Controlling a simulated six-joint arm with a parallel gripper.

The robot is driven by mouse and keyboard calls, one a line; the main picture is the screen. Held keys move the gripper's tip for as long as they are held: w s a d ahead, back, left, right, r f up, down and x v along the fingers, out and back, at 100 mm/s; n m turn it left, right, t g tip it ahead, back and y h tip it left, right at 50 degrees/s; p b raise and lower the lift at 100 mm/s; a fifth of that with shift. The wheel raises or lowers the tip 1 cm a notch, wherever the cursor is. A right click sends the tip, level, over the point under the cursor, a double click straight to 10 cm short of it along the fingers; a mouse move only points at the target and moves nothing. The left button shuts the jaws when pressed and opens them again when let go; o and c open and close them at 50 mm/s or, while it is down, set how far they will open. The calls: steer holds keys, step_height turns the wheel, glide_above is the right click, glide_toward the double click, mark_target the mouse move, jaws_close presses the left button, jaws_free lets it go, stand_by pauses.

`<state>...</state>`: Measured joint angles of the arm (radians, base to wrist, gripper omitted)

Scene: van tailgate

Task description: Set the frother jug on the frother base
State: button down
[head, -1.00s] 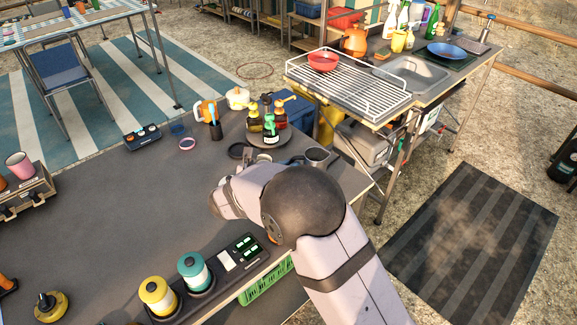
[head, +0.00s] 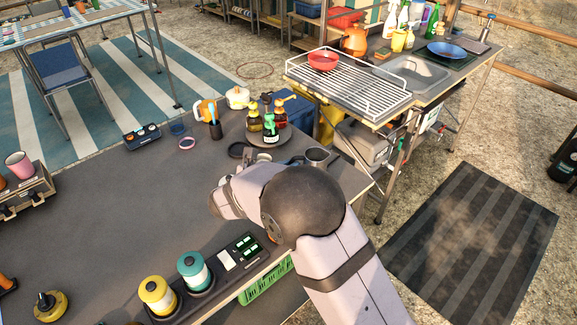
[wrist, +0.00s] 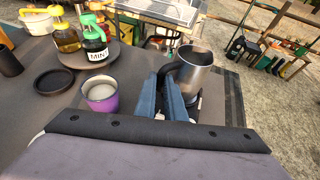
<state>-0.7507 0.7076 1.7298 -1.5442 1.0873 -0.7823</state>
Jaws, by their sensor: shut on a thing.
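The frother jug (wrist: 193,68) is a metal jug, upright, at the centre right of the wrist view. My gripper (wrist: 173,98) has its blue fingers closed on the jug's dark handle at its left side. In the head view the jug's open top (head: 317,155) shows just beyond my arm, near the table's right corner; my fingers are hidden there. A dark part (wrist: 196,103) shows below the jug, partly behind my fingers. A low round black dish (wrist: 54,83) lies to the left. I cannot tell for certain which of these is the frother base, or whether the jug touches anything beneath.
A purple cup (wrist: 101,95) stands close left of my fingers. A round tray (head: 286,134) with several pump bottles, one labelled MINT (wrist: 95,50), stands behind. The table edge is close on the jug's right. The table's left middle (head: 110,220) is clear.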

steer(key=shift+f+b, duration=0.35)
steer(key=shift+f, duration=0.1)
steer(key=c, duration=2.1)
jaws_free()
steer(key=shift+p+v, duration=2.2)
steer(key=shift+v, duration=3.35)
